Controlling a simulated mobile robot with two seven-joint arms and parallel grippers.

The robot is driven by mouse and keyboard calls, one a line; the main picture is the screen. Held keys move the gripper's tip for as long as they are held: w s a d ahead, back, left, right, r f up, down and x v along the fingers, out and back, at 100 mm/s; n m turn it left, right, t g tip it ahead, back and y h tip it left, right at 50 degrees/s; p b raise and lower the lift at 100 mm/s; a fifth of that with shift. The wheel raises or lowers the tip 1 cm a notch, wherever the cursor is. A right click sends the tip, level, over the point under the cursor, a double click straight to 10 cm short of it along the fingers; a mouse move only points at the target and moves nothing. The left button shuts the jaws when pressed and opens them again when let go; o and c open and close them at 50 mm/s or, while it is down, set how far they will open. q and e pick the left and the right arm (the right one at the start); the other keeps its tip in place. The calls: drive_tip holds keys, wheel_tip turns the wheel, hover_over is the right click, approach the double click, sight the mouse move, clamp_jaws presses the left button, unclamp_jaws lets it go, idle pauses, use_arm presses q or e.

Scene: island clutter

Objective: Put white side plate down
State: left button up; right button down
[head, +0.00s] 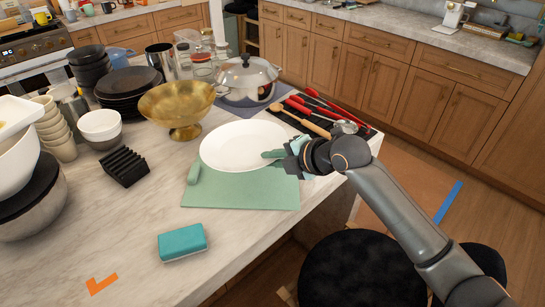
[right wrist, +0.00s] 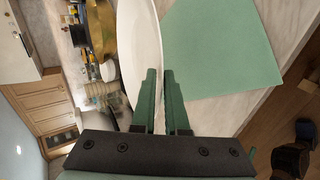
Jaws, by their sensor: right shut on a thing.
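The white side plate (head: 240,147) is round and shows face-up in the head view, overlapping the far part of a pale green mat (head: 240,197). My right gripper (head: 274,154) is shut on the plate's right rim. In the right wrist view, the plate (right wrist: 143,45) reaches down to the two green fingers (right wrist: 159,75), with the mat (right wrist: 220,50) to the right. I cannot tell whether the plate touches the mat or is held just above it. My left gripper is not in view.
A gold bowl (head: 180,107) and a lidded pot (head: 247,80) stand behind the plate. Red-handled utensils (head: 305,108) lie at the far right. A black rack (head: 125,166) and teal sponge (head: 182,242) are left and in front. The front marble (head: 130,240) is mostly clear.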

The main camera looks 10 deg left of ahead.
drive_tip(key=b, duration=0.5)
hover_over(272, 195)
drive_tip(key=shift+w+f, duration=0.1)
drive_tip(key=shift+f, duration=3.75)
drive_tip(key=shift+f+b, duration=0.3)
drive_tip(key=shift+f, duration=0.3)
drive_tip(key=c, duration=1.3)
unclamp_jaws()
drive_tip(key=shift+o, duration=0.2)
drive_tip(key=shift+s+d+f+p, duration=0.1)
drive_tip(key=shift+s+d+p, duration=0.55)
drive_tip(key=shift+d, duration=0.35)
drive_tip(key=shift+s+d+r+p, duration=0.1)
drive_tip(key=shift+s+d+p, duration=0.35)
drive_tip(key=shift+s+d, duration=0.4)
drive_tip(key=shift+s+d+f+p, duration=0.1)
drive_tip(key=shift+s+d+p, duration=0.45)
drive_tip(key=shift+d, duration=0.55)
